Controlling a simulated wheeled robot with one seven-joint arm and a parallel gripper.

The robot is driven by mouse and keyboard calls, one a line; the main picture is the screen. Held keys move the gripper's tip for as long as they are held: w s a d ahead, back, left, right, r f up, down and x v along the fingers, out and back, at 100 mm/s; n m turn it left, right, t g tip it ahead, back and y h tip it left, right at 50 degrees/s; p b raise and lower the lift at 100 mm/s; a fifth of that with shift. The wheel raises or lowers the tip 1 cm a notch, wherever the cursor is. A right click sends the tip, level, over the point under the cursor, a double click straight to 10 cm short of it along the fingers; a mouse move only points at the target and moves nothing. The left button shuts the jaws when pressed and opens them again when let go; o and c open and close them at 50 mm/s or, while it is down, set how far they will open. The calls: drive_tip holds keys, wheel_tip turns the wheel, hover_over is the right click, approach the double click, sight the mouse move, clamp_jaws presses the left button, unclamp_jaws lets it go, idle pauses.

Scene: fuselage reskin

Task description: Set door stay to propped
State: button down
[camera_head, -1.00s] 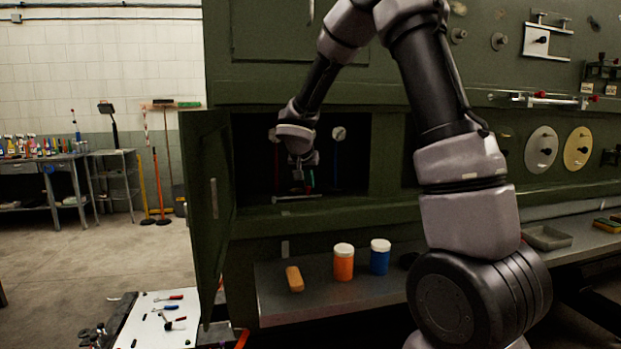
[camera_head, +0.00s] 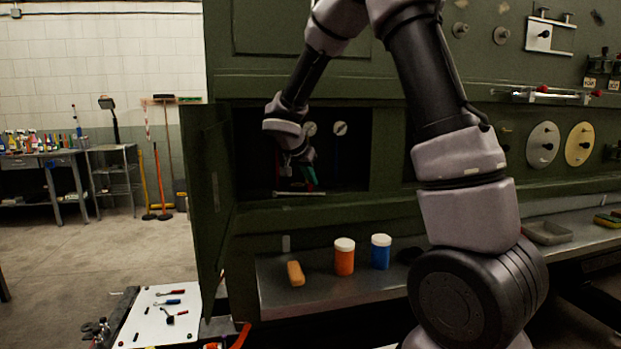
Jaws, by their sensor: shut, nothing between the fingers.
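The green access door (camera_head: 208,200) stands swung open at the left of a dark compartment (camera_head: 352,165) in the green fuselage panel. A thin pale bar (camera_head: 299,193), which may be the door stay, lies level along the compartment's lower front edge. My gripper (camera_head: 302,164) is inside the compartment opening, above the bar and apart from it as far as I can tell. It is small and dark here; it looks shut and empty. A teal handle-like part (camera_head: 311,177) shows right at its fingertips; I cannot tell whether they touch.
Two pale round gauges or knobs, one clear at the right (camera_head: 340,128), are in the compartment. Below, a grey shelf (camera_head: 320,293) holds an orange jar (camera_head: 344,258), a blue jar (camera_head: 380,252) and an orange-tan block (camera_head: 295,273). A white tool board (camera_head: 155,318) is at lower left.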

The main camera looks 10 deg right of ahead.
drive_tip(key=s+a+m+g+h, duration=0.2)
drive_tip(key=s+a+m, duration=0.2)
drive_tip(key=s, duration=0.2)
drive_tip(key=shift+s+m+g, duration=0.15)
drive_tip(key=shift+m+g, duration=0.25)
idle(0.6)
wheel_tip(320, 180, up, 10)
idle(0.4)
